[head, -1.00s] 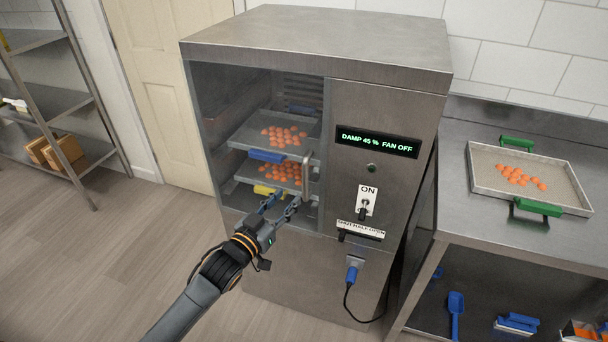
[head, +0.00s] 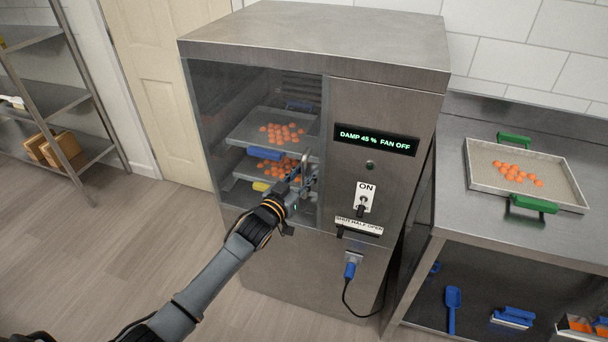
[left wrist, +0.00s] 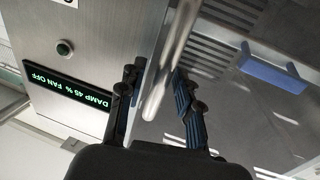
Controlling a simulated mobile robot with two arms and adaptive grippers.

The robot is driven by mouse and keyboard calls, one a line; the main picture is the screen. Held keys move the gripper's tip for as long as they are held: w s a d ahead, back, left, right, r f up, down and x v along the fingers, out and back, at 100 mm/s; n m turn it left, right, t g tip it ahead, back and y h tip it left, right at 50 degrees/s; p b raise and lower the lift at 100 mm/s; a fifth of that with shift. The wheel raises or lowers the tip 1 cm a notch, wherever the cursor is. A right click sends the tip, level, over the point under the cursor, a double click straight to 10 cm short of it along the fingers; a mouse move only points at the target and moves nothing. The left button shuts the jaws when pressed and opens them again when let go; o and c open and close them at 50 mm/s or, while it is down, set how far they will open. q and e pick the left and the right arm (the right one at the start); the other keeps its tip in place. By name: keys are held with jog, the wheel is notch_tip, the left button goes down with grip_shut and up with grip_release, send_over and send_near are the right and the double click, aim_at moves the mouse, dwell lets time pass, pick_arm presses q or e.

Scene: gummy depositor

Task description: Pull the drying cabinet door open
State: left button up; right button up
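The drying cabinet (head: 310,50) is a steel box with a glass door (head: 225,115) on its left half, and the door looks shut. The door's upright metal handle (head: 305,164) is at the door's right edge. My left gripper (head: 301,179) is at the handle and hides its lower part. In the left wrist view the two fingers of the left gripper (left wrist: 157,88) are spread, with the handle (left wrist: 168,65) between them. I see a gap on both sides of the handle. My right gripper is in neither view.
Trays with orange gummies (head: 284,133) sit behind the glass. A display (head: 376,140) reads "DAMP 45 % FAN OFF", above a switch (head: 364,199) marked ON. A steel table with a gummy tray (head: 480,185) stands at the right. The floor (head: 120,240) in front and left is clear.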

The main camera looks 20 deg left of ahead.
pick_arm(q)
grip_shut()
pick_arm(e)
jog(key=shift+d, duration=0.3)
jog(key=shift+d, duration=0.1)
